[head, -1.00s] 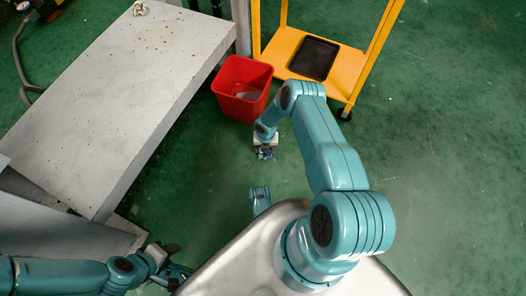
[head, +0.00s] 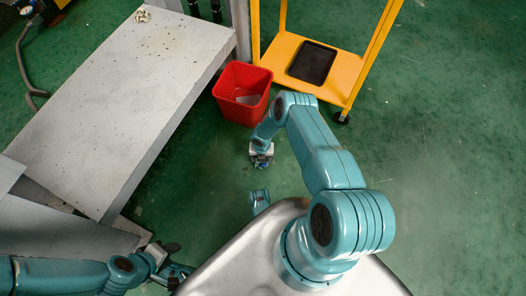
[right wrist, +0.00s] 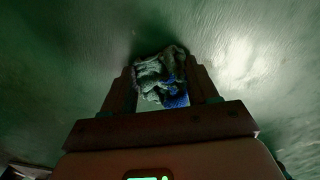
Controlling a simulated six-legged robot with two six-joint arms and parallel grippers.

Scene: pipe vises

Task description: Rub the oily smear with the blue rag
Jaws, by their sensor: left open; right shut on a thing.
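The blue rag (right wrist: 160,75), a crumpled bundle with grey-green and bright blue parts, sits between the fingers of my right gripper (right wrist: 162,88) in the right wrist view. In the head view my right gripper (head: 262,163) is shut on it, low over the green floor and just in front of the red bin; only a little blue shows there. My left gripper (head: 180,260) is open and empty at the bottom left, beside the bench's near end. I cannot make out the oily smear for certain; dark specks mark the far part of the grey bench top (head: 110,110).
A red bin (head: 229,104) holding something pale stands right of the bench. Behind it is a yellow cart (head: 284,50) with a black tray (head: 312,62). A small pale crumpled thing (head: 142,14) lies at the bench's far end. Floor (head: 440,130) at the right is clear.

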